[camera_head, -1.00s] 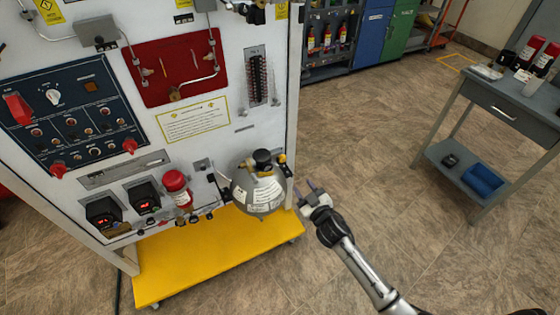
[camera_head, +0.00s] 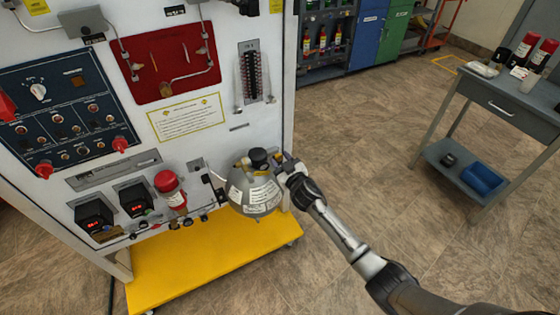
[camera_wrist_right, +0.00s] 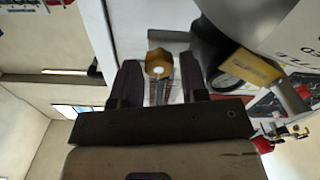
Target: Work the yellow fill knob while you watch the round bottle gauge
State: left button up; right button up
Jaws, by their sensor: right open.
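The grey round bottle (camera_head: 254,196) hangs at the lower right of the panel, with a black round top piece (camera_head: 259,157) that may be the gauge. Its dial face cannot be read in the head view. My right gripper (camera_head: 286,164) is at the bottle's upper right. In the right wrist view, the yellow knob (camera_wrist_right: 158,64) shows between the open fingers of my right gripper (camera_wrist_right: 160,72), with gaps on both sides. A dark-rimmed round part (camera_wrist_right: 228,82), partly behind a yellow label, shows right of the fingers. My left gripper is out of view.
A red-capped cylinder (camera_head: 171,190) and two boxes with red displays (camera_head: 134,201) sit left of the bottle. The yellow base shelf (camera_head: 200,262) lies below. A grey side table (camera_head: 505,105) stands at the right, with open floor between.

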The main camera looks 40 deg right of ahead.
jog(key=shift+w+d, duration=0.1)
jog(key=shift+w, duration=0.35)
jog(key=c, duration=0.6)
jog(key=shift+c, duration=0.2)
